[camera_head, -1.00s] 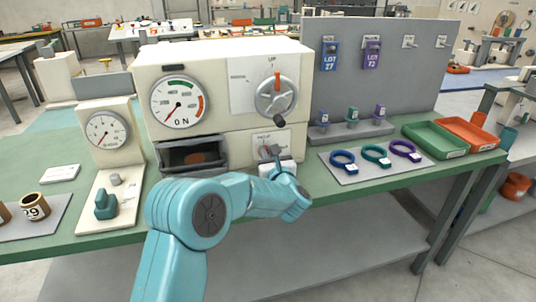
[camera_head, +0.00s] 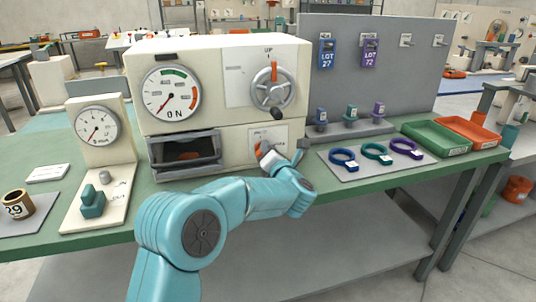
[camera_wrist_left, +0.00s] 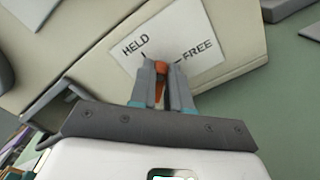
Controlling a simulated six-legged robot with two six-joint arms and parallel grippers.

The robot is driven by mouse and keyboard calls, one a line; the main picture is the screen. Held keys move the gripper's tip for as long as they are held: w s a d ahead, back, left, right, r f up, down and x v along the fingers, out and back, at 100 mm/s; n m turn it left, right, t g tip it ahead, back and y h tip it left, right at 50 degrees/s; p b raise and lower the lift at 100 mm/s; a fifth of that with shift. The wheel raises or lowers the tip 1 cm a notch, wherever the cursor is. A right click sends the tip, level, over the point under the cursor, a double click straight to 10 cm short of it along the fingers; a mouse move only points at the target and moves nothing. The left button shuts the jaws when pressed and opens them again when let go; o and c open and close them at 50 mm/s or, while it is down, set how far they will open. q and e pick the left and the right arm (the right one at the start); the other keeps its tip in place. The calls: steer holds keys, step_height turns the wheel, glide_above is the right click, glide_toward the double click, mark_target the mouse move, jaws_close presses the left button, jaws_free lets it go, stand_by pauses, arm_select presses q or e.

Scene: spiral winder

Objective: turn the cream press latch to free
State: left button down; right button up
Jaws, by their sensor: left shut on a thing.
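The cream press (camera_head: 225,60) stands on the green bench in the head view. Its latch, an orange lever (camera_wrist_left: 160,70), is on a white plate (camera_wrist_left: 200,45) marked HELD and FREE in the left wrist view. My left gripper (camera_wrist_left: 160,84) is shut on the latch, one finger on each side of it. In the head view my left gripper (camera_head: 265,152) is at the press's lower right front and hides most of the latch. The latch's exact pointing direction is hard to tell between the two marks. My right gripper is not in view.
An open drawer (camera_head: 186,165) juts out left of the latch. Above it are a dial (camera_head: 171,93) and a crank wheel (camera_head: 273,87). A mat with several coloured rings (camera_head: 374,153) lies to the right, with green (camera_head: 434,138) and orange (camera_head: 466,131) trays beyond.

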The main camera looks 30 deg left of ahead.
arm_select(q)
steer(key=m, duration=0.4)
steer(key=shift+w+d+f+m, duration=0.15)
steer(key=shift+f+m, duration=0.15)
steer(key=shift+f+m+p, duration=0.2)
steer(key=shift+m, duration=0.9)
steer(key=shift+f+m+p, duration=0.15)
steer(key=shift+f+m, duration=0.05)
steer(key=shift+m, duration=0.9)
steer(key=c, duration=1.1)
jaws_free()
steer(key=v, duration=1.6)
steer(key=shift+d+b, duration=0.15)
steer(key=shift+b, duration=0.25)
